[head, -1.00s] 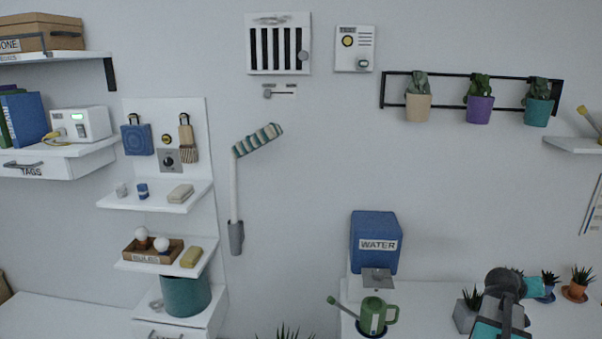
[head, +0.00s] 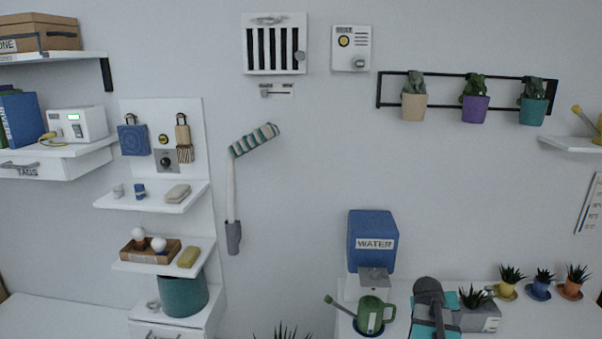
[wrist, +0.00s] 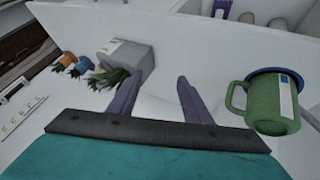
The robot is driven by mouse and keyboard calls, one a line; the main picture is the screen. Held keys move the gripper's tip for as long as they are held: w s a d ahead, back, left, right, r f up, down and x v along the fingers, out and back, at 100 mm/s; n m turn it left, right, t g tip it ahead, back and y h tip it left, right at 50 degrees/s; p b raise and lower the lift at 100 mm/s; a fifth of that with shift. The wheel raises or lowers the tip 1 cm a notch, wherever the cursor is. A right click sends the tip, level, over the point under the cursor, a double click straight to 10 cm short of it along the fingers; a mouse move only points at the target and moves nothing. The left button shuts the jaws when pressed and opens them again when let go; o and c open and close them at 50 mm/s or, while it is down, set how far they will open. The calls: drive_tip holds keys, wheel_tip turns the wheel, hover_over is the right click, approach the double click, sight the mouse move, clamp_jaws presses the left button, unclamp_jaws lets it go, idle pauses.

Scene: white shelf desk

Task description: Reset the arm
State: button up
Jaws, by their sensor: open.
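My arm shows at the bottom right of the head view, with its dark and teal end over the white desk (head: 540,318). In the wrist view my gripper (wrist: 158,88) has its two dark fingers apart, with nothing between them. A grey planter (wrist: 132,52) with a spiky plant stands close by the left finger; I cannot tell whether they touch. A green watering can (wrist: 276,108) is to the right of the fingers, apart from them.
The watering can (head: 370,314) stands below the blue water dispenser (head: 373,240). The grey planter (head: 482,318) is right beside my arm in the head view. Small potted plants (head: 541,290) line the desk's right. Shelves (head: 155,198) stand at the left.

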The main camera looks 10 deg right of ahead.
drive_tip(key=w+a+f+n+y, duration=0.15)
drive_tip(key=a+f, duration=0.35)
drive_tip(key=a, duration=0.6)
drive_tip(key=w+a+f+n+y, duration=0.15)
drive_tip(key=a+f, duration=0.35)
drive_tip(key=a, duration=0.6)
drive_tip(key=s+a+f+n+g+y, duration=0.15)
drive_tip(key=s+a+f, duration=0.25)
drive_tip(key=a, duration=0.7)
drive_tip(key=s+a+f+n+g+y, duration=0.1)
drive_tip(key=s+a+f+g+y, duration=0.2)
drive_tip(key=a, duration=0.8)
drive_tip(key=s+f+g+b, duration=0.5)
drive_tip(key=s+f+b, duration=0.5)
drive_tip(key=s+f, duration=1.6)
wheel_tip(320, 180, down, 3)
drive_tip(key=shift+s+d+r+h, duration=0.1)
drive_tip(key=shift+s+d+h, duration=0.05)
drive_tip(key=shift+d+h, duration=0.2)
drive_tip(key=shift+m, duration=0.25)
